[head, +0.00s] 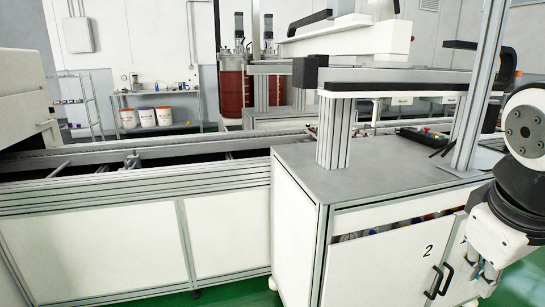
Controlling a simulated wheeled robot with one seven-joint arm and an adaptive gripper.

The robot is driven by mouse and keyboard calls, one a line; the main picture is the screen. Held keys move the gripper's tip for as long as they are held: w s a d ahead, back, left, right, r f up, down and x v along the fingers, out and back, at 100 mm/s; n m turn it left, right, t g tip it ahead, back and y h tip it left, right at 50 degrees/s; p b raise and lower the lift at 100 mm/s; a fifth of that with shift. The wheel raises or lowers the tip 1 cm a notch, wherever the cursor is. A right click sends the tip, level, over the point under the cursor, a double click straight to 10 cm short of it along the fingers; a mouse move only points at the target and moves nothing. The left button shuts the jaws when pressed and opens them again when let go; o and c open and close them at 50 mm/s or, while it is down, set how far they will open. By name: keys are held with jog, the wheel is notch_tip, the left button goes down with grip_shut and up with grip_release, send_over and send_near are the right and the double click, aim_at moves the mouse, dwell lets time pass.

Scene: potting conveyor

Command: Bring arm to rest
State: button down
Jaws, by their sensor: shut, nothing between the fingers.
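My arm comes in at the right edge, with a pale round joint cap and a dark wrist. My gripper (481,284) hangs below the wrist at the lower right, pointing down in front of the white cabinet (375,262) marked 2. Its fingers look small and partly blend with the cabinet door; they are shut and hold nothing. I cannot tell the exact gap between the gripper and the cabinet door.
A grey worktop (375,170) with metal posts tops the cabinet. A black tray (424,135) lies on it. A long conveyor (120,180) runs left. Red cylinders (234,95) and a shelf with buckets (147,117) stand behind. Green floor (235,293) shows below.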

jog(key=s+a+f+m+g+y, duration=0.35)
jog(key=s+a, duration=0.55)
jog(key=s, duration=0.4)
notch_tip(320, 180, up, 21)
jog(key=n+t+p, duration=0.1)
jog(key=t+p, duration=0.3)
jog(key=p, duration=1.6)
jog(key=shift+a+f+h, duration=0.2)
jog(key=shift+h, duration=0.15)
jog(key=shift+w, duration=0.1)
